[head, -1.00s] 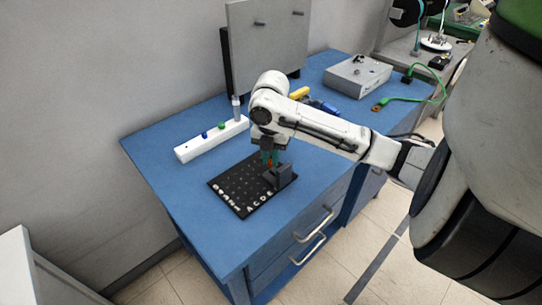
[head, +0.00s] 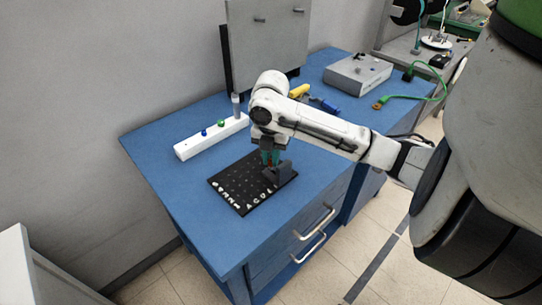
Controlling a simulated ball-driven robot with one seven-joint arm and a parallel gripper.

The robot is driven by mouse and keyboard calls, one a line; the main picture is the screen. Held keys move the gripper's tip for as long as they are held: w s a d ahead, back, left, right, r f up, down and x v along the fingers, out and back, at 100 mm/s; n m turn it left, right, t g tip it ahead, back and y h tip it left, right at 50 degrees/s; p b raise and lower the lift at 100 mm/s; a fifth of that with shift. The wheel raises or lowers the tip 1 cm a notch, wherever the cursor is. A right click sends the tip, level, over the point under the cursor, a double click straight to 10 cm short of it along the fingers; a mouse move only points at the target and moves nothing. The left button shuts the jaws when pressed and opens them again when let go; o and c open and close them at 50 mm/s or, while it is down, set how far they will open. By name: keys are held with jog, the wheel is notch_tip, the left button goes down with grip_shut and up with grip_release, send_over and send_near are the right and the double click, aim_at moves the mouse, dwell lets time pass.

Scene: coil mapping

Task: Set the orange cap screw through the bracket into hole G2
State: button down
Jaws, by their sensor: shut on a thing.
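The black plate (head: 238,203) lies on the blue table, with a grid of holes and pale letters along its edges. The dark grey bracket (head: 283,173) stands at its right side. My gripper (head: 268,162) points down just above the bracket's left part, its teal fingers shut. What it holds is hidden between the fingers; the orange cap screw cannot be made out now. Hole G2 cannot be told apart at this size.
A white block (head: 187,151) behind the plate holds a blue screw (head: 204,132) and a green screw (head: 221,124). A grey box (head: 357,76) and a green cable (head: 421,98) lie at the back right. The table's front left is clear.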

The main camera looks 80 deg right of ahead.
jog(key=shift+f+b, duration=0.55)
jog(key=shift+f, duration=0.2)
dwell(0.6)
jog(key=m, duration=0.3)
jog(key=shift+m, duration=1.1)
jog(key=c, duration=1)
grip_release()
notch_tip(320, 180, up, 11)
jog(key=p, duration=0.1)
jog(key=shift+f, duration=0.1)
